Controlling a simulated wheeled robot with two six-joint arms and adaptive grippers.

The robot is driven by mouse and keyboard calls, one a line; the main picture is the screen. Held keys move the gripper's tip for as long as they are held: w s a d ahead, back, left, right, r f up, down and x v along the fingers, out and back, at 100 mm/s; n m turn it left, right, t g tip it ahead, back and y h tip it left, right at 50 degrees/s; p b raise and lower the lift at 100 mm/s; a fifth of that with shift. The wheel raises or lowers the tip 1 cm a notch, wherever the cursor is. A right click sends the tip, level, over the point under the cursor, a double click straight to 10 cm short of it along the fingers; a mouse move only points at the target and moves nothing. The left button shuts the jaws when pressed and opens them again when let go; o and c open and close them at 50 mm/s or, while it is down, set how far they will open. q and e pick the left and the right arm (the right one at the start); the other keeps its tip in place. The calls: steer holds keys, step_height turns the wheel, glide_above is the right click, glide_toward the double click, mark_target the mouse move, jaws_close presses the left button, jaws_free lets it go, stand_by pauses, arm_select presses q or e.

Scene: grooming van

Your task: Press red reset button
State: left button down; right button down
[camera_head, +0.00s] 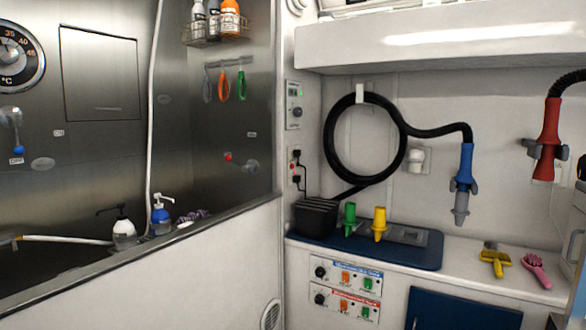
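A white wall outlet plate (293,168) is on the wall to the left of the coiled black hose. Black plugs sit in it, and a small reddish spot shows on it, too small to make out clearly as a button. Below, two switch panels, one with a blue label (347,278) and one with a red label (345,302), carry black knobs and orange and green switches. I cannot tell whether any switch is marked reset. Neither of my grippers is in view.
A counter with a blue mat (428,256) holds a black box (315,217) and green and yellow nozzles. A yellow brush (495,262) and pink brush (536,268) lie at right. A steel tub with a raised rim (210,226) fills the left.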

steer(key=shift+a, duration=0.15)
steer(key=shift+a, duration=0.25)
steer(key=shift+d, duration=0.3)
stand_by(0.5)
